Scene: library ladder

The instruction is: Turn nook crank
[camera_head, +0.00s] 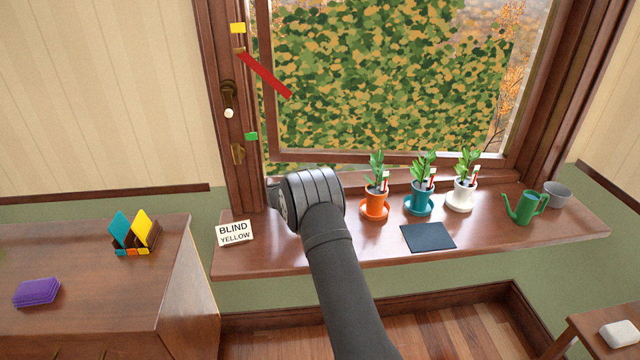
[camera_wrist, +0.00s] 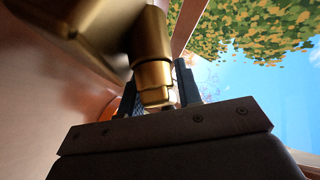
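A brass crank (camera_wrist: 150,48) fills the upper left of the wrist view, very close to the camera. My gripper (camera_wrist: 157,92) has its two dark fingers apart, one on either side of the crank's lower end. The crank overlaps their inner edges, so I cannot tell whether they grip it. In the head view my rounded wrist stands at the left end of the window sill (camera_head: 560,224) and hides the fingers and whatever they surround. A card (camera_head: 234,233) reading "BLIND YELLOW" lies left of the wrist. A leaf-patterned blind (camera_head: 390,80) covers most of the window.
The left window frame carries a yellow marker (camera_head: 238,28), a red pointer (camera_head: 265,74), a green marker (camera_head: 251,136) and a brass fitting with a white knob (camera_head: 229,113). An orange pot (camera_head: 375,206) stands close right of my wrist. Other pots and a green watering can (camera_head: 524,208) stand farther right.

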